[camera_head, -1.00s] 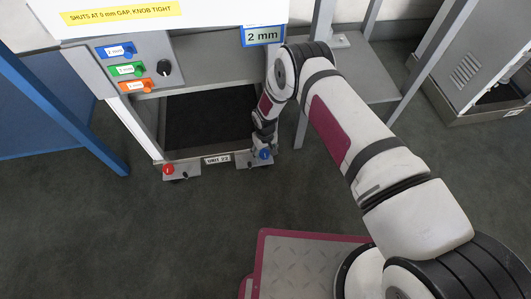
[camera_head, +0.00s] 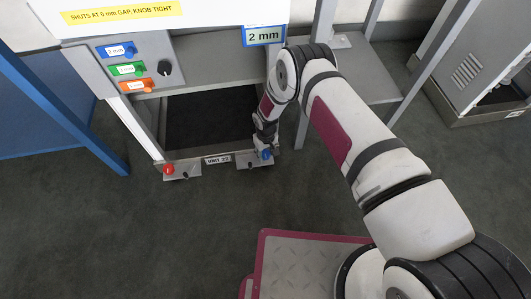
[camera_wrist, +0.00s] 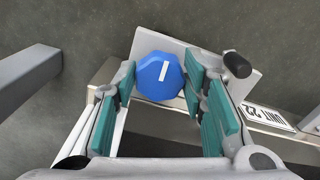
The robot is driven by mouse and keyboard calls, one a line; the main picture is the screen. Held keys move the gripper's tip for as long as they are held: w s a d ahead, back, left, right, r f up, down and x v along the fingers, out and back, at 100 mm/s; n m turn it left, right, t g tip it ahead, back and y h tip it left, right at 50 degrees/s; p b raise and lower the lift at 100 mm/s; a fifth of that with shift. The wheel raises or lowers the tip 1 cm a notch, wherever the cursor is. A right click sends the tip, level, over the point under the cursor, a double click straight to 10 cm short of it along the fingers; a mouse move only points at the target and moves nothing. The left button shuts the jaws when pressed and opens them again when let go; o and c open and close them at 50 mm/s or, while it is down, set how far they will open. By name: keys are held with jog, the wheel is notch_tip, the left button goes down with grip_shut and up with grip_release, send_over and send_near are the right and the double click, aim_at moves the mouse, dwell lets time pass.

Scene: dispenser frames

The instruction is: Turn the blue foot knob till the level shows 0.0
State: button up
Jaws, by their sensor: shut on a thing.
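The blue foot knob (camera_wrist: 160,76) is a faceted blue cap with a white line on top, in the upper middle of the wrist view. The line is tilted slightly from the picture's vertical. My gripper (camera_wrist: 160,86) is shut on it, with a teal-padded finger at each side. In the head view the knob (camera_head: 266,154) shows at the lower right corner of the dispenser frame, with my gripper (camera_head: 265,143) coming down on it from above. No level reading can be made out in either view.
A red knob (camera_head: 168,168) stands on the frame's left foot plate. A UNIT 22 label (camera_wrist: 268,116) is on the front bar. A 2 mm sign (camera_head: 263,36) hangs near my arm. Blue, green and orange tags and a black dial (camera_head: 163,68) are on the panel.

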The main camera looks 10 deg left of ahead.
jog(key=n, duration=0.6)
jog(key=shift+w+d+n, duration=0.1)
jog(key=shift+n, duration=0.3)
dwell(0.5)
jog(key=o, duration=1.2)
jog(key=shift+c, duration=0.2)
